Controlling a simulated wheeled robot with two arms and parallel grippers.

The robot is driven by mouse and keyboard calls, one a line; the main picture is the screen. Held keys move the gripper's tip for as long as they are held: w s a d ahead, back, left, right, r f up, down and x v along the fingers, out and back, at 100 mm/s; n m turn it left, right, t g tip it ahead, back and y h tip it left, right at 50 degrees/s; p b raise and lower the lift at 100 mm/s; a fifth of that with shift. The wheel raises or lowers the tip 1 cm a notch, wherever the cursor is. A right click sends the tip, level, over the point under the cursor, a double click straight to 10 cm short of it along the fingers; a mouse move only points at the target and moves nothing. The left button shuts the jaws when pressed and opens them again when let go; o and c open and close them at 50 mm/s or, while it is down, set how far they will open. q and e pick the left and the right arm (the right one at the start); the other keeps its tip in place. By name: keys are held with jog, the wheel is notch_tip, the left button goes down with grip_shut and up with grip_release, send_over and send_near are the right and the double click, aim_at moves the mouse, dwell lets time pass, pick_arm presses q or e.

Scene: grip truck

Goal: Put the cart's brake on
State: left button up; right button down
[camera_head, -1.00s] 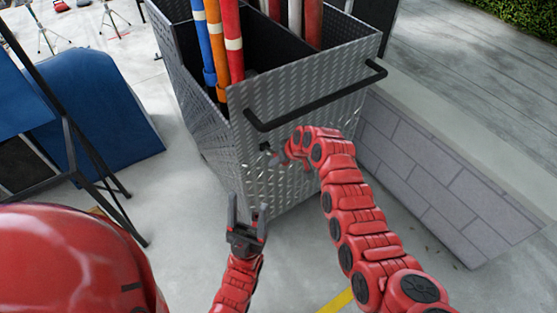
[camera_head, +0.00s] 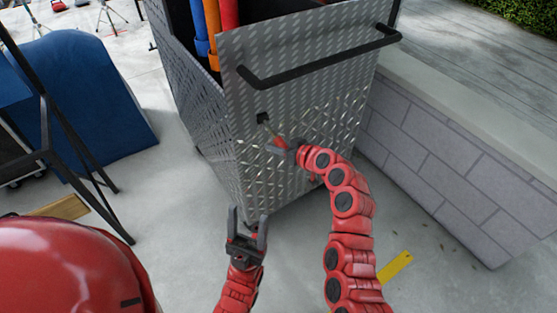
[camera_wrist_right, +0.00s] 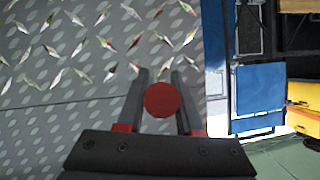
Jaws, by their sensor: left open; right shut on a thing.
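The cart (camera_head: 300,105) is a grey diamond-plate box with a black handle bar (camera_head: 320,58) across its near face. Below the bar is a small dark slot (camera_head: 262,118), with a thin lever reaching down from it to my right gripper (camera_head: 279,145). My right gripper is shut on the lever's red round knob (camera_wrist_right: 162,100), which sits between both fingers in the right wrist view. My left gripper (camera_head: 247,221) is open and empty, in front of the cart's lower near corner.
Blue and orange poles (camera_head: 205,30) stand in the cart. A low grey block wall (camera_head: 440,155) runs close along its right side. A blue padded block (camera_head: 90,95) and a black frame stand at left. Concrete floor is open between them and the cart.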

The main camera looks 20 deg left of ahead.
jog(key=f+t+y+b, duration=0.1)
jog(key=b, duration=0.5)
jog(key=w+a+f+t+y+b, duration=0.1)
jog(key=b, duration=0.4)
jog(key=shift+a+f+y+b, duration=0.1)
jog(key=shift+f+y+b, duration=0.1)
jog(key=shift+y+b, duration=0.2)
jog(key=c, duration=0.9)
grip_release()
jog(key=o, duration=0.3)
jog(key=shift+w+a+f, duration=0.1)
jog(key=p+v, duration=0.1)
jog(key=v, duration=1.6)
jog(key=shift+d, duration=0.25)
